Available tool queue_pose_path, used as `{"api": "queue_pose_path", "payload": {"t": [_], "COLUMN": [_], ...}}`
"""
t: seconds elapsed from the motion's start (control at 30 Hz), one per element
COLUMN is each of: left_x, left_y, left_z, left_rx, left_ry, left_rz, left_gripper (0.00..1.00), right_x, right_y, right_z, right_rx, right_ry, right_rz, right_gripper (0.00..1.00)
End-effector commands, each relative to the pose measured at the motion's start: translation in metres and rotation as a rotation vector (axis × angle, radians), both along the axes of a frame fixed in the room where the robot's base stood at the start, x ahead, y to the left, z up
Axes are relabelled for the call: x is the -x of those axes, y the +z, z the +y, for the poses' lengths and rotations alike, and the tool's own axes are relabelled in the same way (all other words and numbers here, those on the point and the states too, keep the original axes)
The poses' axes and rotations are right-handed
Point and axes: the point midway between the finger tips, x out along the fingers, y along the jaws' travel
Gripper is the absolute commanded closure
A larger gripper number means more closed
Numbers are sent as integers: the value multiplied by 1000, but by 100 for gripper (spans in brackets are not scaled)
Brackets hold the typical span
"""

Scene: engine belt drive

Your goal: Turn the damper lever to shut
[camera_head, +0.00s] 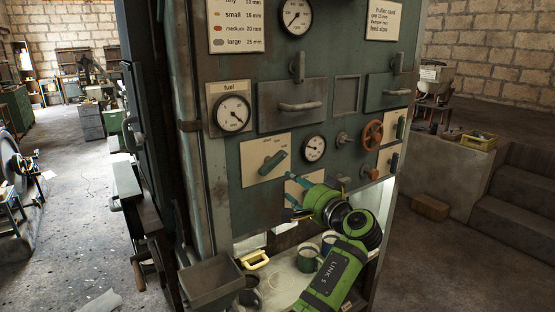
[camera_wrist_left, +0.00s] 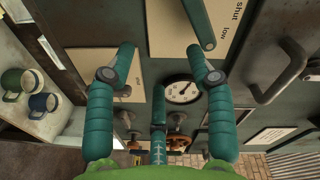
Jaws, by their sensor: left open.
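The damper lever (camera_head: 273,163) is a teal bar on a cream plate (camera_head: 253,170) on the green panel, tilted from lower left to upper right. In the left wrist view, a teal lever (camera_wrist_left: 199,24) lies at the top on a plate (camera_wrist_left: 165,30) with the words "shut" and "low". My left gripper (camera_head: 291,197) is open and empty, its teal fingers spread just below and right of that lever in the head view. In the left wrist view my left gripper (camera_wrist_left: 161,50) has its fingertips apart, with the lever beyond the right finger. My right gripper is not in view.
A fuel gauge (camera_head: 232,113), a drawer handle (camera_head: 300,106), a small gauge (camera_head: 314,149) and a red handwheel (camera_head: 373,135) stand out around the lever. Floor at left is partly open.

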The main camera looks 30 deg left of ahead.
Motion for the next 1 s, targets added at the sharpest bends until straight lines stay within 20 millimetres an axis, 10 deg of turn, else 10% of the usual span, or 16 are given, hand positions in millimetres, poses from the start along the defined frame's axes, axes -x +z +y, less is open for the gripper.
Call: {"api": "queue_pose_path", "payload": {"t": [0.2, 0.6, 1.0], "left_x": [11, -11, -14], "left_y": [42, 42, 39], "left_z": [13, 63, 70], "left_rx": [-15, -16, -13], "left_ry": [70, 67, 65], "left_rz": [-64, -62, -63], "left_gripper": [46, 46, 54], "right_x": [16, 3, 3], "right_y": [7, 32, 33], "right_z": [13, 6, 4], "right_rx": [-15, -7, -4], "right_ry": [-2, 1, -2], "right_rz": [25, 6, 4], "right_gripper": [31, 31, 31]}}
